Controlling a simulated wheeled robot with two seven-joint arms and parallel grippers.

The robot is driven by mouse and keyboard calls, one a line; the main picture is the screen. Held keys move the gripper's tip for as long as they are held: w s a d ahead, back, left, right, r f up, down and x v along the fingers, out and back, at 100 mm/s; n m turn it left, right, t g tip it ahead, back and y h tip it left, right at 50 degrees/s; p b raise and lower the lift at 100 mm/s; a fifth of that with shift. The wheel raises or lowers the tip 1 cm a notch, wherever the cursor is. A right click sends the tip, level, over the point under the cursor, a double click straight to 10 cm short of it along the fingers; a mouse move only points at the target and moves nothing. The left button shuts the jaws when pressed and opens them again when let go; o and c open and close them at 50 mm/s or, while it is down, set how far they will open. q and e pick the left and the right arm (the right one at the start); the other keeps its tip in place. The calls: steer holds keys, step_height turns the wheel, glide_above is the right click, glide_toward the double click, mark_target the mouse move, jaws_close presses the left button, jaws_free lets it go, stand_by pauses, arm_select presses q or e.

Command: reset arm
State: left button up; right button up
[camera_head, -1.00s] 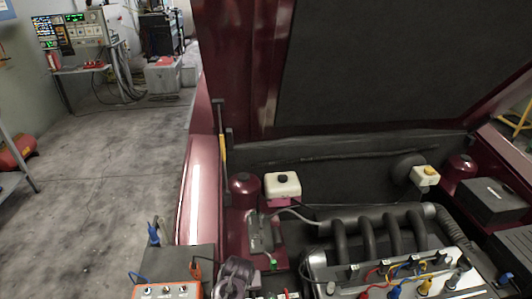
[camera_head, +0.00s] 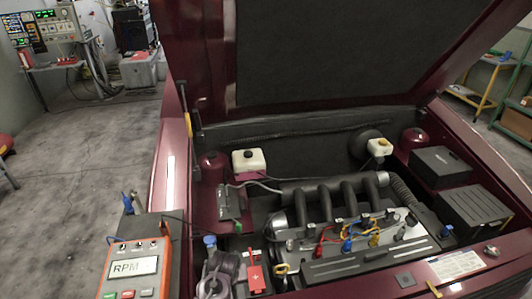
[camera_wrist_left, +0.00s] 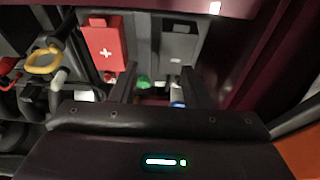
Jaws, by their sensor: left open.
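My left gripper (camera_wrist_left: 159,72) is open in the left wrist view, with its two dark fingers apart and nothing held between them. Beyond the fingers I see a green cap (camera_wrist_left: 143,83) and small white and blue parts of the engine bay. In the head view, a grey shape at the bottom, between the orange meter and the red box, seems to be part of my left arm or gripper; its fingers are not clear there. My right gripper is in neither view.
The open car bay holds an engine (camera_head: 330,205) and a white reservoir (camera_head: 249,161). A red box with a white cross (camera_head: 255,280) stands close to the gripper; it also shows in the wrist view (camera_wrist_left: 104,42). An orange RPM meter (camera_head: 135,267) is at left. The raised hood (camera_head: 330,50) hangs above.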

arm_select(q)
steer(key=s+a+r+m, duration=0.2)
steer(key=s+a+r, duration=0.2)
steer(key=s+r, duration=0.5)
steer(key=s+a+r+m, duration=0.2)
steer(key=s+a+r, duration=0.3)
steer(key=s+r, duration=0.45)
steer(key=s+f+g+b, duration=0.25)
steer(key=f+b, duration=0.25)
steer(key=f, duration=2.9)
steer(key=s+a+f+b, duration=0.3)
steer(key=s+f, duration=1.8)
steer(key=f, duration=0.3)
steer(key=shift+a+f+m+h+b, duration=0.15)
steer(key=shift+a+m+h+b, duration=0.05)
steer(key=shift+m+h+b, duration=0.15)
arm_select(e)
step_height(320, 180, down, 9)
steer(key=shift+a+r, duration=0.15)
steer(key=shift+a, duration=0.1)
